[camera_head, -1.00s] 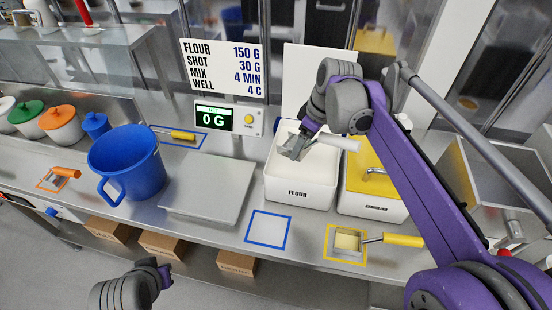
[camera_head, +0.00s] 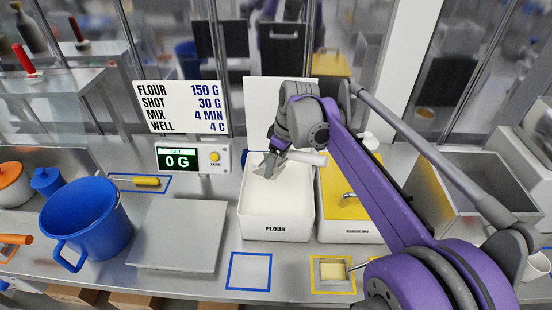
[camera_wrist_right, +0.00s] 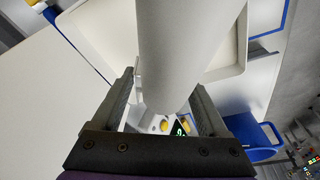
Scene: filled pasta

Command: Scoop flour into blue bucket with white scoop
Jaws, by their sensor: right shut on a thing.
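My right gripper (camera_head: 268,165) is over the white flour bin (camera_head: 276,228), near its back edge. It is shut on the white scoop (camera_head: 308,157), whose pale handle sticks out to the right of the fingers. In the right wrist view the white scoop (camera_wrist_right: 190,45) lies large between the two fingers (camera_wrist_right: 165,100). I cannot make out its bowl or whether flour is in it. White flour (camera_head: 272,195) fills the bin. The blue bucket (camera_head: 88,222) stands upright at the left, apart from the gripper. My left gripper is out of view.
A grey scale plate (camera_head: 178,235) lies between bucket and bin; its display (camera_head: 178,161) reads 0 G. A yellow-lidded bin (camera_head: 343,205) stands right of the flour. An empty blue-outlined square (camera_head: 249,271) is in front. A yellow-handled tool (camera_head: 140,181) lies behind the bucket.

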